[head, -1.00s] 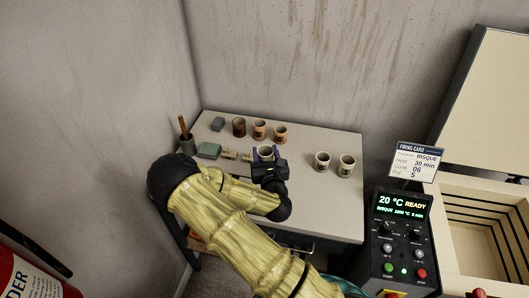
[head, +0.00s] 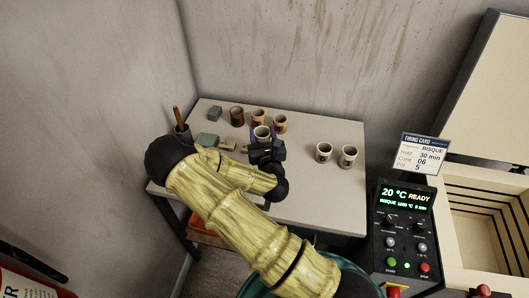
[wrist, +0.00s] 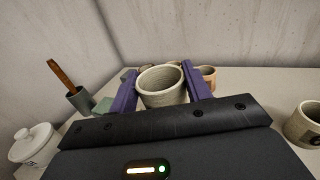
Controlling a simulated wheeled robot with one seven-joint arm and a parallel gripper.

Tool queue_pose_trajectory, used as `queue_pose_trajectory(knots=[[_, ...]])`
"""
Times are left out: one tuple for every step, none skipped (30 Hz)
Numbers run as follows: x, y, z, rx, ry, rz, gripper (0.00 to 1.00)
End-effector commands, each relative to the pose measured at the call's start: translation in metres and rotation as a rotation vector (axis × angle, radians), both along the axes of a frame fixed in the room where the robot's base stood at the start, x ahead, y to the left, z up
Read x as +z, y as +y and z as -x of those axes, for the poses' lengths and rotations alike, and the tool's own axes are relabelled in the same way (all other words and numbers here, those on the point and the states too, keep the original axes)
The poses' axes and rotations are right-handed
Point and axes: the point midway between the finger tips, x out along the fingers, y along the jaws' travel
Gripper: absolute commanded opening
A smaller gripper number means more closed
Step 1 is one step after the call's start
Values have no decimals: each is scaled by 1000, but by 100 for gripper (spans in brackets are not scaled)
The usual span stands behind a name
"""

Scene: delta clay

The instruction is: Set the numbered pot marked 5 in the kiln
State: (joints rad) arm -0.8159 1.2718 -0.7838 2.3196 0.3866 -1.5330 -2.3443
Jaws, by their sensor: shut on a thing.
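My gripper (head: 263,139) is shut on a pale speckled pot (head: 262,132), with its purple fingers on both sides of the pot. In the wrist view the pot (wrist: 162,87) stands upright between the fingers, and no number shows on the part I see. I cannot tell whether its base touches the table. The open kiln (head: 480,190) is at the right, with dark grooves along its pale inner wall and its lid raised. The firing card (head: 424,153) reads bisque, 30 min, cone 06, pot 5.
Two pale pots (head: 323,152) (head: 347,156) stand at the table's right. Several brown pots (head: 280,123) stand behind my gripper. A tool cup (head: 183,134) and green block (head: 207,140) are at left. The control box (head: 405,225), reading 20 °C READY, stands before the kiln.

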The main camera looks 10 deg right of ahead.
Motion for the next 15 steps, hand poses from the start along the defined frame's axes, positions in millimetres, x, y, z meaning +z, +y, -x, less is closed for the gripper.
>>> queue_pose_trajectory(knots=[[-6,-1,0,-1,1,1,24],[-10,-1,0,0,2,1,24],[-17,0,0,1,3,1,24],[-22,-1,0,0,3,1,24],[-28,-1,0,-1,4,1,24],[-36,-1,0,0,3,1,24],[-41,-1,0,1,3,1,24],[-46,-1,0,-1,2,0,24],[-51,-1,0,-1,2,-1,24],[-55,-1,0,-1,2,0,24],[-57,-2,0,-2,2,1,24],[-58,-1,0,-1,0,1,24],[-59,-1,0,-1,0,1,24],[-59,0,0,0,-1,1,24],[-59,1,0,2,-1,1,24]])
